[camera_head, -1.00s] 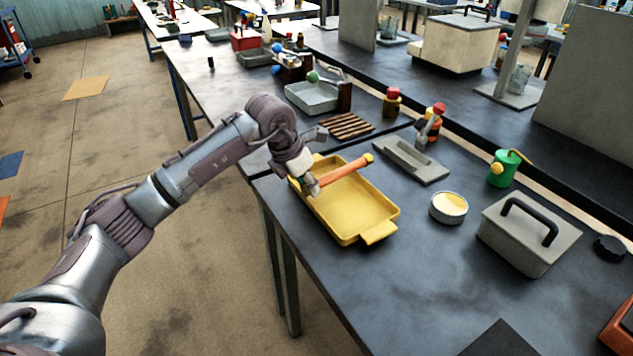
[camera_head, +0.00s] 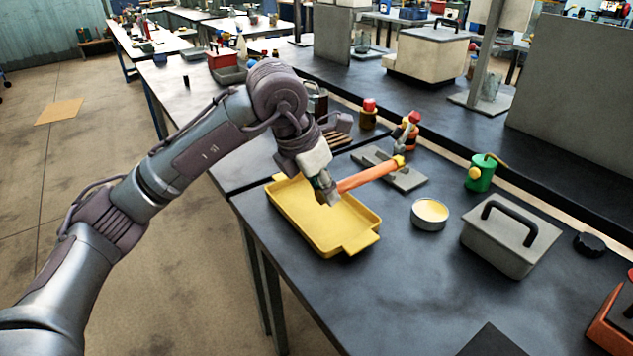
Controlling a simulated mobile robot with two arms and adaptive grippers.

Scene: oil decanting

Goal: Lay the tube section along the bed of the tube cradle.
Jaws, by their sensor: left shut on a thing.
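The orange tube section (camera_head: 366,177) with a yellow end is held by my left gripper (camera_head: 328,192), which is shut on its near end. The tube points to the right and away, above the table. The grey tube cradle (camera_head: 408,180) lies on the table behind it, and the tube's yellow end overlaps part of it in the picture. I cannot tell how high the tube is above the cradle. The yellow tray (camera_head: 335,233) stands below and in front of the gripper. My right gripper is not in view.
A round tin with yellow contents (camera_head: 429,214), a green oil can (camera_head: 481,172) and a grey lidded box (camera_head: 510,235) stand right of the cradle. Red-capped bottles (camera_head: 368,115) stand behind it. The table front is mostly clear.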

